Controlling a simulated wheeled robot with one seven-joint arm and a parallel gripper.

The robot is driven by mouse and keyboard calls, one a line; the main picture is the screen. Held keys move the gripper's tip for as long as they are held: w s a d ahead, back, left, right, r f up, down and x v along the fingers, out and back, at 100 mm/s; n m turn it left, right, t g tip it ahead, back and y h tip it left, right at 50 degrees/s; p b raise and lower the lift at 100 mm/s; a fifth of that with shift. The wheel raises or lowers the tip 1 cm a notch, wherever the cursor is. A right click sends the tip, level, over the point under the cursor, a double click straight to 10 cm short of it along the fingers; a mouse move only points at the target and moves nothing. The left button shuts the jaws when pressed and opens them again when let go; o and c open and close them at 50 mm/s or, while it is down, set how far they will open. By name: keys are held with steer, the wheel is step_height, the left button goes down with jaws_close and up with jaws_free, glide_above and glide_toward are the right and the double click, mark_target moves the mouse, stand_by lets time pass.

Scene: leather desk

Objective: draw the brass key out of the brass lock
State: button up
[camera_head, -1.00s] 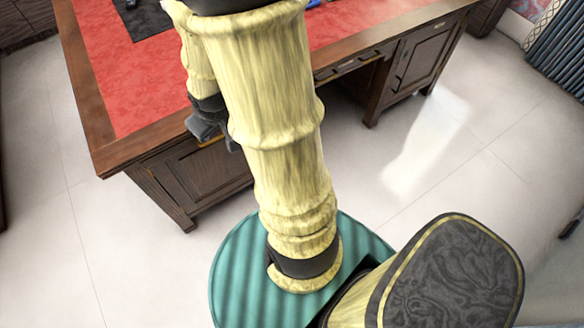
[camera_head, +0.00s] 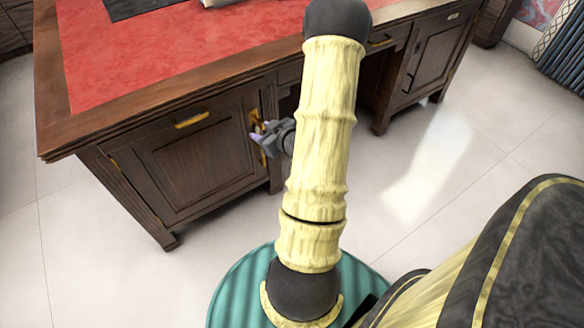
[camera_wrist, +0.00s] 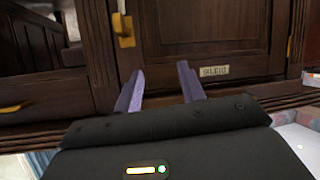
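The brass lock (camera_head: 255,116) sits at the right edge of the dark door on the desk's left pedestal in the head view. My gripper (camera_head: 258,137) is directly in front of it or beside it and partly covers it. I cannot make out the brass key separately from the lock in the head view. In the wrist view my gripper (camera_wrist: 161,88) has its two fingers spread with nothing between them. A brass fitting (camera_wrist: 124,30) on a dark upright lies beyond the fingertips, up and left; I cannot tell whether it includes the key.
The desk has a red leather top (camera_head: 150,65) with a wooden rim. A brass handle (camera_head: 192,120) sits left of the lock. The right pedestal (camera_head: 425,60) stands across an open knee space. The wrist view shows a small label (camera_wrist: 214,71) and another brass handle (camera_wrist: 10,108).

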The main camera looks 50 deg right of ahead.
mark_target(261, 122)
steer(key=s+d+f+m+t+h+b, duration=0.2)
steer(key=s+d+f+t+b, duration=0.3)
steer(key=f+b, duration=0.45)
steer(key=w+d+b, duration=0.1)
steer(key=w, duration=0.4)
steer(key=w+d+b, duration=0.1)
steer(key=w, duration=0.4)
steer(key=w+d+b, duration=0.1)
steer(key=w+b, duration=0.1)
steer(key=w, duration=0.4)
steer(key=shift+r, duration=0.1)
steer(key=shift+c, duration=0.4)
jaws_close()
steer(key=shift+s+a+f, duration=0.15)
steer(key=shift+s+a, duration=0.05)
steer(key=shift+s, duration=0.95)
steer(key=shift+s+a+f, duration=0.1)
steer(key=shift+s+a, duration=0.1)
steer(key=shift+s, duration=0.95)
